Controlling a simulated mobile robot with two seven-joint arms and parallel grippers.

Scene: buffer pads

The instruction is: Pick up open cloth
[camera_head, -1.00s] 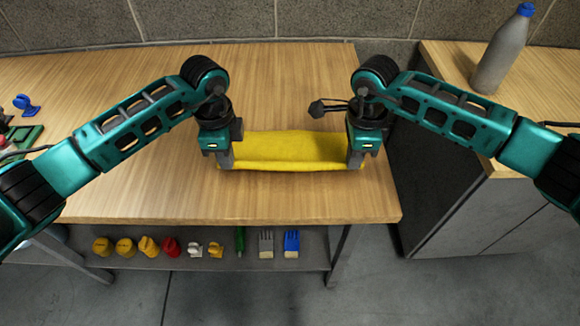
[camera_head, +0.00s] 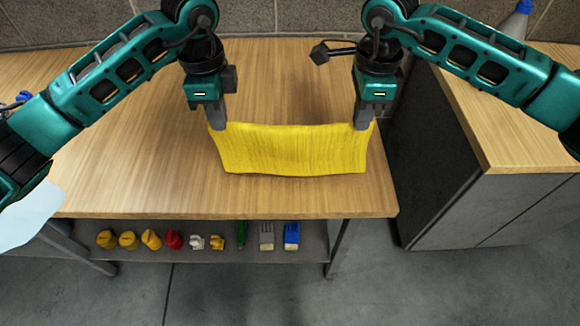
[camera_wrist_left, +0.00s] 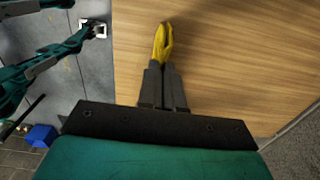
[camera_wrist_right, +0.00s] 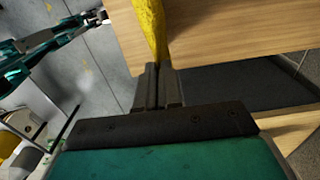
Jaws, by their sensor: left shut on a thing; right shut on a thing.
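The yellow cloth (camera_head: 293,150) hangs spread between my two grippers in the head view, its upper edge sagging slightly. It hangs in front of and over the wooden table (camera_head: 130,140); whether its lower edge touches the table I cannot tell. My left gripper (camera_head: 218,122) is shut on the cloth's upper left corner. My right gripper (camera_head: 362,122) is shut on its upper right corner. In the left wrist view the cloth (camera_wrist_left: 162,42) shows as a narrow strip past the fingers. In the right wrist view the cloth (camera_wrist_right: 152,25) runs up from the closed fingertips.
A shelf under the table holds several small items, among them a red one (camera_head: 173,240) and a blue brush (camera_head: 291,236). A grey cabinet (camera_head: 480,200) stands at the right with a grey bottle (camera_head: 513,22) on top. The table's left part is largely clear.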

